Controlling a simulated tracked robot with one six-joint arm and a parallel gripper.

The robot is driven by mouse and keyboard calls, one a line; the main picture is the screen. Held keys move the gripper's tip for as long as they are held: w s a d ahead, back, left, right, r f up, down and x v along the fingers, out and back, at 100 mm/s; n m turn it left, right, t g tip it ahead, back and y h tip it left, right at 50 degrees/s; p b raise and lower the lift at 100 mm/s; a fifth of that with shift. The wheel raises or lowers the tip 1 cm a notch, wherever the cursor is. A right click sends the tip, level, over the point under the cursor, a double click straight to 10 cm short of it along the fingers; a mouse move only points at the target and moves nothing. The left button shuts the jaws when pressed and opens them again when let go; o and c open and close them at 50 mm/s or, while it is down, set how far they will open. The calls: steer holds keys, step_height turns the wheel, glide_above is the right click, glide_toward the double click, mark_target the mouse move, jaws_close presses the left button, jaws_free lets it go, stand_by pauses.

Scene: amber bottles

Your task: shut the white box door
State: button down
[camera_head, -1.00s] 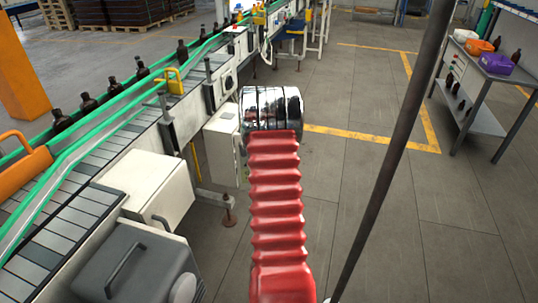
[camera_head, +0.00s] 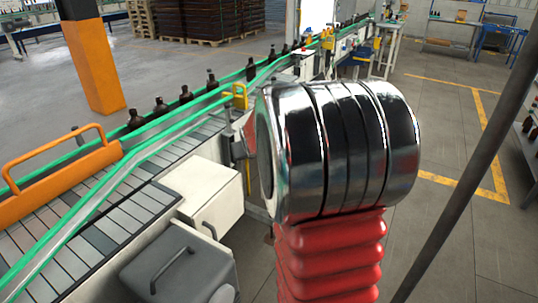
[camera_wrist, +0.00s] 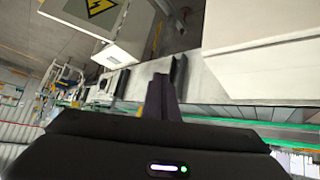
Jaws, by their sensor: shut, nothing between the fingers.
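In the wrist view, a white box (camera_wrist: 126,44) is at the upper left. Its white door (camera_wrist: 72,10), with a yellow warning sign, is partly cut off by the top edge. I cannot tell how far the door stands open. My gripper (camera_wrist: 163,88) points up from the bottom centre of the wrist view, its dark fingers together and empty. It is to the right of and below the box, apart from it in the picture. In the head view, my arm hides the white box and its door.
A larger white housing (camera_head: 206,192) and a grey case (camera_head: 180,268) with a handle stick out from the conveyor (camera_head: 120,208). Amber bottles (camera_head: 186,95) line the green rails. A dark pole (camera_head: 478,165) crosses the right side. Open floor lies right of my arm.

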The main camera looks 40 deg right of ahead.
steer(key=s+a+r+n+y, duration=0.1)
steer(key=s+a+r, duration=0.3)
steer(key=a, duration=0.5)
steer(key=s+a+r+n+y, duration=0.1)
steer(key=s+a+r, duration=0.1)
steer(key=s+a, duration=0.5)
steer(key=s+a+n+y, duration=0.1)
steer(key=s+a, duration=0.4)
steer(key=s+a+n+g+y, duration=0.1)
steer(key=s+a, duration=0.4)
steer(key=a, duration=0.1)
steer(key=s+a+f+n+g+y, duration=0.1)
steer(key=s+a, duration=0.4)
steer(key=shift+s+a, duration=0.35)
steer(key=shift+a, duration=0.15)
